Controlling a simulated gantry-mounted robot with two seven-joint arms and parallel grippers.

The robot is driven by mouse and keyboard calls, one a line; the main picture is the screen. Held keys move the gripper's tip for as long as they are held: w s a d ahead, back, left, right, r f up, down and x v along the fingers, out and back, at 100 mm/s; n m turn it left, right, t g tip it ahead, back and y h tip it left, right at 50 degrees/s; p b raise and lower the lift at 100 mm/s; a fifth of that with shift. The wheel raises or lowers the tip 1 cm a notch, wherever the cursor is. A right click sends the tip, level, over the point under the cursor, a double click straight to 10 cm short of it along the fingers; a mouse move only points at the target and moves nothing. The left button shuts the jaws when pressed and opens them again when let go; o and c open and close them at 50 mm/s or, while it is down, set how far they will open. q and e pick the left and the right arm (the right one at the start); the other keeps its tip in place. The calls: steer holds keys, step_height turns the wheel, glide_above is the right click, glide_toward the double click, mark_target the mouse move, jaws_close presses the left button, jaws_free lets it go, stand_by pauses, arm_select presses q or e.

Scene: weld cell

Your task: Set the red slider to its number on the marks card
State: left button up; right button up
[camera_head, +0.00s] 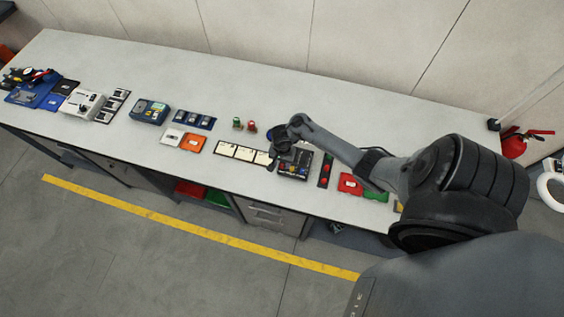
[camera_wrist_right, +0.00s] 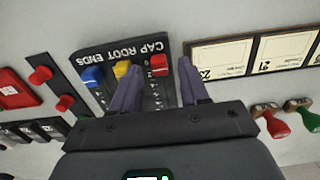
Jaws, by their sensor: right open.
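A dark panel (camera_wrist_right: 103,62) lettered "CAP ROOT ENDS" shows upside down in the right wrist view; it also lies on the bench in the head view (camera_head: 296,165). It carries a blue slider (camera_wrist_right: 91,77), a yellow slider (camera_wrist_right: 122,69) and the red slider (camera_wrist_right: 159,65). My right gripper (camera_wrist_right: 160,75) is open, with the red slider in the picture between its two fingers. Gaps show on both sides of the red slider. Cream cards (camera_wrist_right: 222,57) with handwritten numbers lie beside the panel, upside down and hard to read. My left gripper is not in view.
A strip with red buttons (camera_head: 325,169) and a red tray (camera_head: 350,184) lie right of the panel. Green and red handled stamps (camera_head: 245,124) stand behind the cards. An orange tray (camera_head: 192,143) and several devices fill the left. The rear bench is mostly clear.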

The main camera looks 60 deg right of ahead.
steer(key=shift+f, duration=0.3)
steer(key=shift+c, duration=0.2)
jaws_close()
